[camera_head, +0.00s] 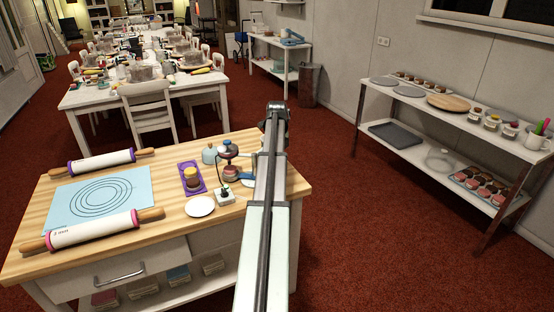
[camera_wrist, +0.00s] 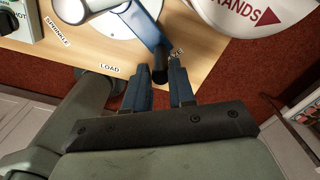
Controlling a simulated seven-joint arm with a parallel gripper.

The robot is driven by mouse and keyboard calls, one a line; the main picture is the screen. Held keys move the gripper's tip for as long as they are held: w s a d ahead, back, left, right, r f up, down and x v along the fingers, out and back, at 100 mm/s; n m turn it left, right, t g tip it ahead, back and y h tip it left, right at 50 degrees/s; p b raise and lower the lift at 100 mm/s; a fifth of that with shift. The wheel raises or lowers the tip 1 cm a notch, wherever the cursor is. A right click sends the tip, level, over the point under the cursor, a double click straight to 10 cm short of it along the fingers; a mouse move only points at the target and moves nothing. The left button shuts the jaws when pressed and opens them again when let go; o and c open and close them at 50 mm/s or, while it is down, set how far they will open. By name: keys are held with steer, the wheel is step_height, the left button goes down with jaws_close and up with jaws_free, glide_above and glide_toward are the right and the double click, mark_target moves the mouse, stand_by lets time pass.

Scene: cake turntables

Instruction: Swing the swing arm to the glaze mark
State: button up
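The swing arm (camera_wrist: 146,28) is a dark blue bar in the wrist view, running from a round grey part at top left down to the right. Its end stands between the two blue fingers of my gripper (camera_wrist: 160,72). The fingers are apart, one on each side of it; whether both touch it I cannot tell. The glaze mark (camera_wrist: 178,52) shows only its last letters beside the right fingertip, the rest hidden by the swing arm. The LOAD mark (camera_wrist: 110,67) and SPRINKLE mark (camera_wrist: 58,32) lie further left.
On the wooden table (camera_head: 163,216) stand a small device with a button (camera_head: 225,194), a white plate (camera_head: 200,207), a purple tray (camera_head: 204,186) with a small cake, and two rolling pins (camera_head: 92,162). A big white round part with red lettering (camera_wrist: 262,12) is close by at top right.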

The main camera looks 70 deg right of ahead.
steer(key=o, duration=0.3)
steer(key=shift+o, duration=0.2)
steer(key=shift+s+r, duration=0.1)
steer(key=shift+r, duration=3.4)
